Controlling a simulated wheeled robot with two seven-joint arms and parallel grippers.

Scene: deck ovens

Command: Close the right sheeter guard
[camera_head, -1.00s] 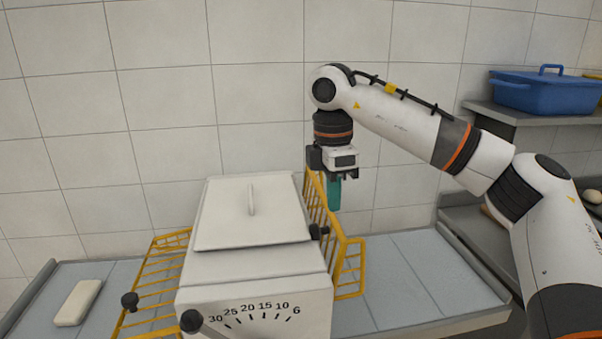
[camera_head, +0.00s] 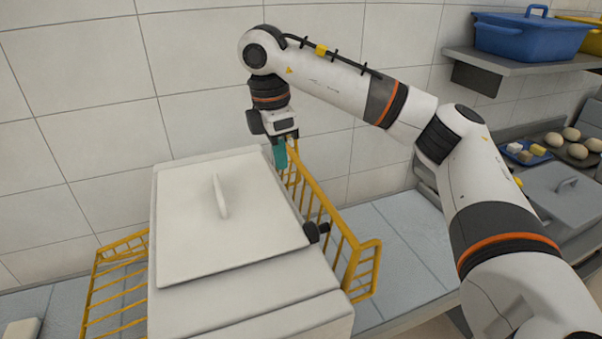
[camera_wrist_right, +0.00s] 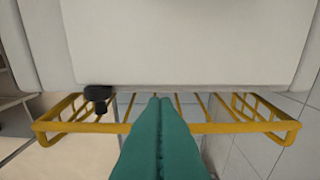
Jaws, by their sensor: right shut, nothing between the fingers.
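The right sheeter guard (camera_head: 328,205) is a yellow wire frame on the right side of the white sheeter body (camera_head: 255,295). It stands steeply raised, above the right belt. A black knob (camera_head: 316,230) sits by its near end. My right gripper (camera_head: 281,160), with teal fingers, is shut and empty at the guard's far part. In the right wrist view the fingers (camera_wrist_right: 160,140) lie over the guard's outer bar (camera_wrist_right: 70,126), and I cannot tell whether they touch it. The black knob (camera_wrist_right: 98,95) shows at left there. My left gripper is out of view.
The left yellow guard (camera_head: 115,285) is on the other side of the sheeter. The right belt (camera_head: 410,240) is bare. A blue bin (camera_head: 530,38) stands on a shelf, with dough balls on a tray (camera_head: 560,150) below. A tiled wall is behind.

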